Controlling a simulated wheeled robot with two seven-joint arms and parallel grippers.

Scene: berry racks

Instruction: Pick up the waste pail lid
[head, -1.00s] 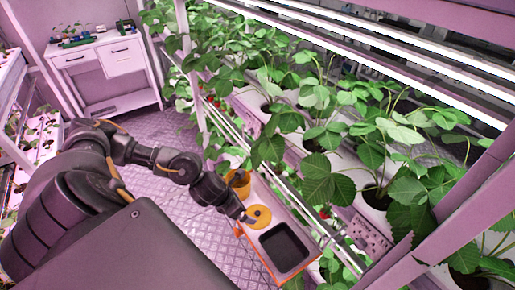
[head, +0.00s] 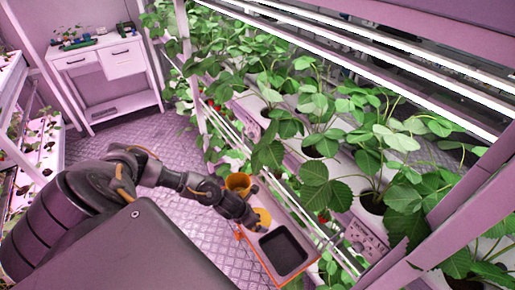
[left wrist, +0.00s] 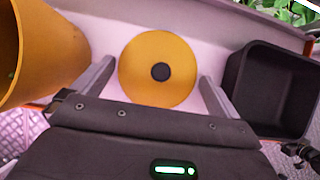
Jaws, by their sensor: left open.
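The waste pail lid is a flat orange disc with a dark round knob; in the left wrist view the lid (left wrist: 140,83) lies on the pale tray (left wrist: 110,20). In the head view the lid (head: 263,215) is partly hidden by my gripper. My left gripper (left wrist: 155,80) is open, with one finger on each side of the lid and the knob between them. In the head view my left gripper (head: 256,224) is over the lid. I cannot tell whether the fingers touch it. My right gripper is not in view.
An orange pail (head: 238,182) stands just beyond the lid, at the left in the wrist view (left wrist: 40,50). A black open bin (head: 284,250) sits on the other side of the lid. Leafy strawberry plants (head: 320,140) on racks crowd the right.

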